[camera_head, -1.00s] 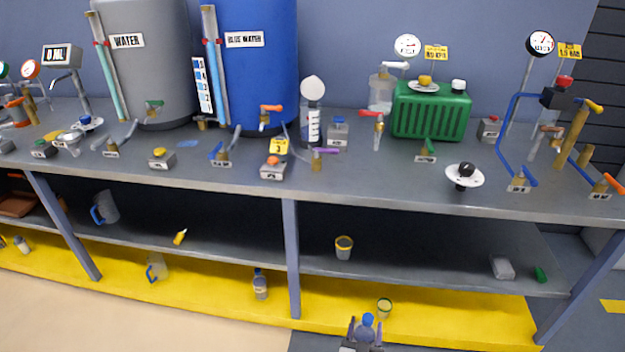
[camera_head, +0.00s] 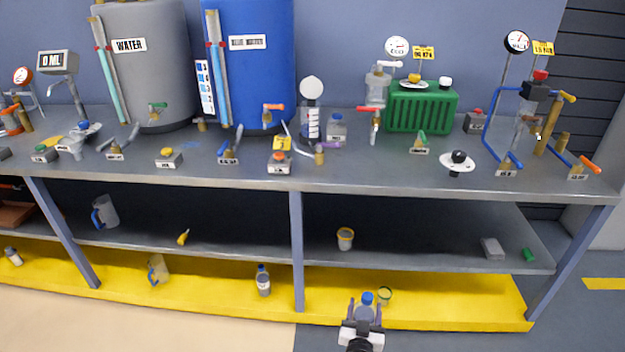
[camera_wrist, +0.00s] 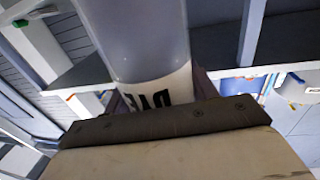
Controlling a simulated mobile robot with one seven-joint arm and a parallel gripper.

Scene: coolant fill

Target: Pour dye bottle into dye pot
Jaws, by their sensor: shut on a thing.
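My gripper (camera_head: 366,306) is shut on a clear bottle with a blue cap (camera_head: 367,299). The bottle is about upright in the head view, in front of the lower shelf. In the wrist view the bottle (camera_wrist: 145,40) is large, with a white label reading partly "DY" (camera_wrist: 155,95). The cap is out of that view. A small cup with a green rim (camera_head: 385,296) stands just behind and right of the bottle on the yellow bottom level. A cup with a yellow rim (camera_head: 345,239) stands on the middle shelf. I cannot tell which vessel is the dye pot.
The bench top (camera_head: 400,180) carries tanks, valves and a green box (camera_head: 422,108). Its front edge and a shelf post (camera_head: 297,250) are obstacles. Another blue-capped bottle (camera_head: 263,282) stands on the bottom level. The floor left of the gripper is clear.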

